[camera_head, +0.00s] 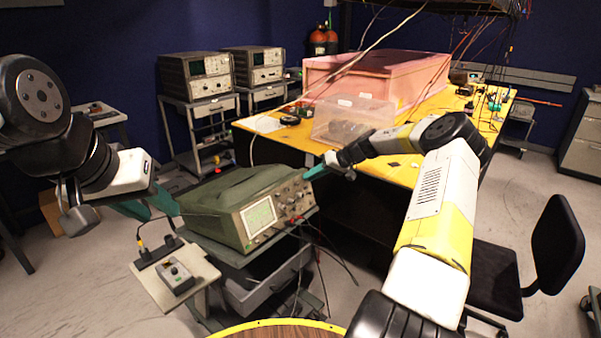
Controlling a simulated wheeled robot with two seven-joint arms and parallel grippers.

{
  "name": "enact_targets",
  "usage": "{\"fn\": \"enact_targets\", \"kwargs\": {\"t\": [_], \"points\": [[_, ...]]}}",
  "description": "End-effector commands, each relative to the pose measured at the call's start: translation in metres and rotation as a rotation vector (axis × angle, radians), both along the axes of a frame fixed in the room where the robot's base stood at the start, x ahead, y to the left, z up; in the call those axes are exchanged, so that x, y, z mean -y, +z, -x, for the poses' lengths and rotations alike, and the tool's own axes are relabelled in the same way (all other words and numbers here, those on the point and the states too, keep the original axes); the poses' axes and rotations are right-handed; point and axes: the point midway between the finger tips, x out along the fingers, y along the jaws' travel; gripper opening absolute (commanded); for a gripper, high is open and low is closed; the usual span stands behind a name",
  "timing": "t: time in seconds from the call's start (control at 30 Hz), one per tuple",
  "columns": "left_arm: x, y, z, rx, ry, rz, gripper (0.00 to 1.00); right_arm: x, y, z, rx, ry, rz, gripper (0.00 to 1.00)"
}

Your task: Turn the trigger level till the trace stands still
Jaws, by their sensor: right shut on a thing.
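The oscilloscope (215,203) is a green-covered box on a cart, its front panel facing right and toward me. Its pale lit screen (259,216) is at the left of the panel; the trace is too small to make out. Knobs fill the panel's right side. My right gripper (309,176) reaches in from the right and is shut at the panel's upper right corner, on a small knob that its teal fingers hide. I take this to be the trigger level knob, but cannot read a label. My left gripper (152,207) hangs open and empty left of the oscilloscope.
A small control box (175,276) sits on a side shelf (150,287) below my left gripper. Dark leads hang from the panel. A yellow table (410,170) with a clear bin (350,118) stands behind. A black chair (560,240) is at right.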

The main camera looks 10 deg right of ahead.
Motion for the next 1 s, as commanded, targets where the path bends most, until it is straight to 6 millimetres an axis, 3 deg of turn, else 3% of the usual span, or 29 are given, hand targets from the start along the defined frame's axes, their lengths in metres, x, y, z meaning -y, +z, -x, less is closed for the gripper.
{"fn": "enact_targets", "kwargs": {"t": [0.6, 1.0], "points": [[0.0000, 0.0000, 0.0000, 0.000, 0.000, 0.000, 0.36, 0.0060, -0.0065, -0.0016, -0.317, -0.171, -0.406, 0.00], [0.0000, 0.0000, 0.0000, 0.000, 0.000, 0.000, 0.36, 0.0066, -0.0079, -0.0016, -0.419, -0.225, -0.537, 0.00]]}}
